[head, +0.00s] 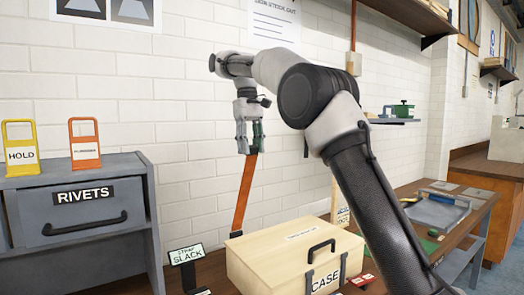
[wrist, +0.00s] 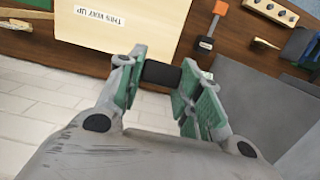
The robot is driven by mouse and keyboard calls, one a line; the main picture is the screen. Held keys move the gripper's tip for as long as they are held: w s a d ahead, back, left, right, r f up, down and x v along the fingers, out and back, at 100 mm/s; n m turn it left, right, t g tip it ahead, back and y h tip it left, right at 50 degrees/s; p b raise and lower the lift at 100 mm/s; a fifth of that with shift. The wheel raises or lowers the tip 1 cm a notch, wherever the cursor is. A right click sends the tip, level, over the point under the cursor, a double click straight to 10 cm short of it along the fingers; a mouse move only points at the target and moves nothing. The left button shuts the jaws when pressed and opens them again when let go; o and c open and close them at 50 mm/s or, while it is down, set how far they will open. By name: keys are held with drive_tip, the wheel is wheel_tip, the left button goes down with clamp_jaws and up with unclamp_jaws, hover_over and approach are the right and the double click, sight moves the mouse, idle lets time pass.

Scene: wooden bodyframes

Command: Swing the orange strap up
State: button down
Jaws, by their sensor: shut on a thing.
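The orange strap (head: 243,195) stands raised behind the left end of the wooden case (head: 275,260), leaning slightly to the right at its top. My gripper (head: 250,146) points down at the strap's top end and is shut on it. In the wrist view my green-padded fingers (wrist: 161,75) close on a dark cylindrical piece (wrist: 161,73), which appears to be the strap's grip. The orange length of the strap is not clearly visible there. A small sign reading SLACK (head: 187,254) stands left of the case.
A grey RIVETS drawer cabinet (head: 85,235) stands at left, with HOLD (head: 20,155) and orange (head: 85,152) tags on top. The white brick wall (head: 185,110) is close behind my gripper. A wall shelf (head: 392,121) and a blue-grey tray (head: 437,212) are at right.

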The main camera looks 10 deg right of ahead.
drive_tip(key=shift+w+a+f, duration=0.15)
drive_tip(key=shift+w+a, duration=0.05)
drive_tip(key=shift+w, duration=0.15)
drive_tip(key=c, duration=1)
unclamp_jaws()
drive_tip(key=shift+w, duration=0.1)
drive_tip(key=shift+o, duration=0.2)
drive_tip(key=shift+d, duration=0.1)
